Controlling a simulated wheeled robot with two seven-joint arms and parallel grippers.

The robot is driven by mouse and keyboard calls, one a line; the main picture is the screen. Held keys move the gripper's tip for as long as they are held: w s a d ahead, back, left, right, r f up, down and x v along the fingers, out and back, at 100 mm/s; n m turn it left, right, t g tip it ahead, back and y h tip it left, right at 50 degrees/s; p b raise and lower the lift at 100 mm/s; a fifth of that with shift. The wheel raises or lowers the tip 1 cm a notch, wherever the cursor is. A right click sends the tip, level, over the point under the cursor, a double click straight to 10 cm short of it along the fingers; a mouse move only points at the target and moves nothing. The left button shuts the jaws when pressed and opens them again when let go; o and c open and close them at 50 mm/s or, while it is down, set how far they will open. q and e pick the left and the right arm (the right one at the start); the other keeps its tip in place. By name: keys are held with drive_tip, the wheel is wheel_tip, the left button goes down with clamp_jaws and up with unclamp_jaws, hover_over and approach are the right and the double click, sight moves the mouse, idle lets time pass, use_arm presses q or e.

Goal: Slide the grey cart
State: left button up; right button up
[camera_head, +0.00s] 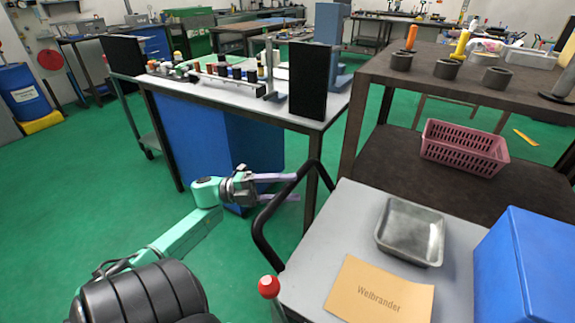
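The grey cart (320,237) stands at the lower right, its flat grey top in view. Its black tube handle (258,232) bends out from the cart's left side. My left gripper (293,188) reaches in from the left. Its two lavender fingers are apart, one above the other, and point right. Their tips overlap the upper part of the handle in the picture. Whether they touch the handle I cannot tell. My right gripper is not in view.
The cart carries a metal tray (411,231), a "Welbrander" card (379,292) and a blue bin (530,270). A dark shelf table (400,85) holding a pink basket (463,147) stands behind it. A workbench (225,105) stands at back left. Green floor is free at left.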

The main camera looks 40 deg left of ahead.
use_arm(q)
drive_tip(key=shift+d, duration=0.1)
drive_tip(key=shift+s+a+f, duration=0.1)
drive_tip(key=shift+a, duration=0.1)
drive_tip(key=b+v, duration=0.3)
drive_tip(key=v, duration=1.1)
drive_tip(key=shift+b, duration=0.35)
